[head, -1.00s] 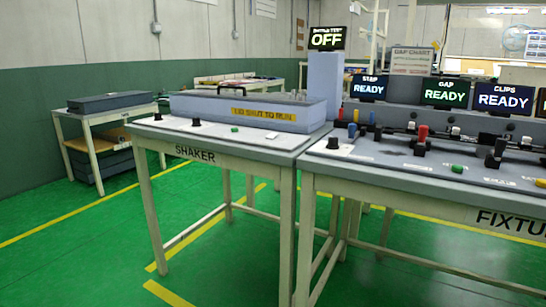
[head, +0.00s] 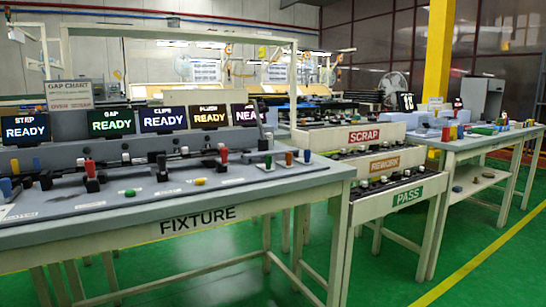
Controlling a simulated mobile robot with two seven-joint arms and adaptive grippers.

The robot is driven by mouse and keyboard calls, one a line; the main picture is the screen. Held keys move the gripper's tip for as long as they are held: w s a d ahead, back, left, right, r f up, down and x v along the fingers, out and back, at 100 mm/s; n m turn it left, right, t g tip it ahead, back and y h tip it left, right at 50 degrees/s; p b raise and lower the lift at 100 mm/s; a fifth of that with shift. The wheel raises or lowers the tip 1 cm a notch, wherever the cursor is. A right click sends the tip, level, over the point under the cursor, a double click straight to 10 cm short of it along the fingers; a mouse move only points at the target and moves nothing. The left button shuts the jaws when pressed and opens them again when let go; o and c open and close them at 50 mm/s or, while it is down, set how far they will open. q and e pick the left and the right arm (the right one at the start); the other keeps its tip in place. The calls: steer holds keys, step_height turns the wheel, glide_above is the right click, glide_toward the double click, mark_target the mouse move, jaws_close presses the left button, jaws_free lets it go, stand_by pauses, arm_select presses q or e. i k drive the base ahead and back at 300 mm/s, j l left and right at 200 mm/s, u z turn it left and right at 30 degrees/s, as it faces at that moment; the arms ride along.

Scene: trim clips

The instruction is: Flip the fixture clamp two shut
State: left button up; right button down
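The fixture table (head: 262,185) stands at the left, with "FIXTURE" on its front edge. A long bar assembly runs along its top. A red-handled clamp (head: 90,169) stands upright at the left of the bar, and another red-handled clamp (head: 222,155) stands upright at the right. A black upright piece (head: 161,166) stands between them. I cannot tell which is clamp two, or whether any clamp is open or shut. Neither of my grippers is in view.
A row of screens, including a GAP screen (head: 111,121), reads READY behind the bar. Green (head: 130,193) and yellow (head: 199,181) buttons lie along the table's front. SCRAP, REWORK and PASS (head: 408,196) racks stand right of the table. Green floor is clear at front right.

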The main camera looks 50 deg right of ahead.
mark_target(224, 155)
steer(key=z, duration=0.35)
steer(key=l+z, duration=0.15)
steer(key=z, duration=0.55)
